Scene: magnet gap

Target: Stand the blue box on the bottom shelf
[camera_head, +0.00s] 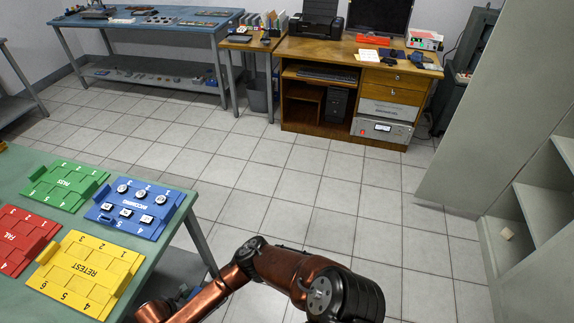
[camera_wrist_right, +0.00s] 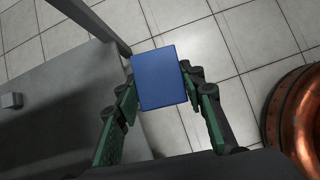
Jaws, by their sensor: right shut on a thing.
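The blue box (camera_wrist_right: 160,78) is held between the green-padded fingers of my right gripper (camera_wrist_right: 160,95) in the right wrist view. Tiled floor shows beyond the box. A grey flat surface (camera_wrist_right: 50,120), which looks like the green table's lower shelf, lies left of the box, with a grey leg beside it. In the head view that lower shelf (camera_head: 178,268) shows under the table's right end, partly hidden. My left gripper is not in view.
The green table (camera_head: 25,163) carries green, blue, red and yellow trays. A small grey block (camera_wrist_right: 12,100) sits on the grey surface. The floor between is clear.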

